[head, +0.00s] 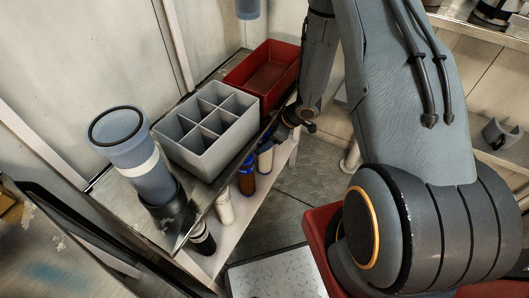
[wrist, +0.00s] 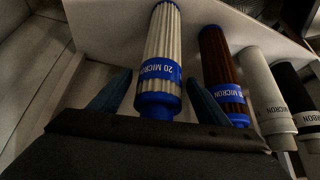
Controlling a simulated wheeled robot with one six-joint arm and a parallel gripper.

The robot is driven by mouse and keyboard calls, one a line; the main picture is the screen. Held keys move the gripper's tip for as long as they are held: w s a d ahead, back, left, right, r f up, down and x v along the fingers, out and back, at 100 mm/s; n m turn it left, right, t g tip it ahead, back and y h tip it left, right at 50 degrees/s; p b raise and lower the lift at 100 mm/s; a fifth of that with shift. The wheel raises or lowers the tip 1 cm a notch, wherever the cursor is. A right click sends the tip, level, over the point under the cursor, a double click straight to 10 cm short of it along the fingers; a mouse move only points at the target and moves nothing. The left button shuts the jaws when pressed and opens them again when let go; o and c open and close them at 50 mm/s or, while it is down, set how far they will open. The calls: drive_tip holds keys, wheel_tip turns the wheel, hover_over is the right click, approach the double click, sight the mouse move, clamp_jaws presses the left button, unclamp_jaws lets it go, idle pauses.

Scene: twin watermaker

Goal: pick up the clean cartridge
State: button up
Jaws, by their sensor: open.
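The clean cartridge (wrist: 162,38) is white and pleated, with a blue "20 MICRON" band and blue end cap. In the wrist view its capped end lies between the two blue-grey fingers of my gripper (wrist: 157,100), which is open with a gap on both sides. In the head view the clean cartridge (head: 265,160) stands on the low shelf, partly hidden by my gripper (head: 275,138). A brown pleated cartridge (wrist: 221,68) with the same blue band stands just right of it in the wrist view, and it also shows in the head view (head: 247,180).
A plain white cartridge (head: 224,208) and a black one (head: 203,240) stand farther along the shelf (head: 236,228). Above are a grey divided box (head: 178,150), a red bin (head: 238,76) and a clear blue housing (head: 150,180). The bench edge runs close beside my gripper.

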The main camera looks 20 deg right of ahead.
drive_tip(key=c, duration=1.6)
drive_tip(key=shift+o, duration=0.2)
drive_tip(key=shift+r, duration=0.1)
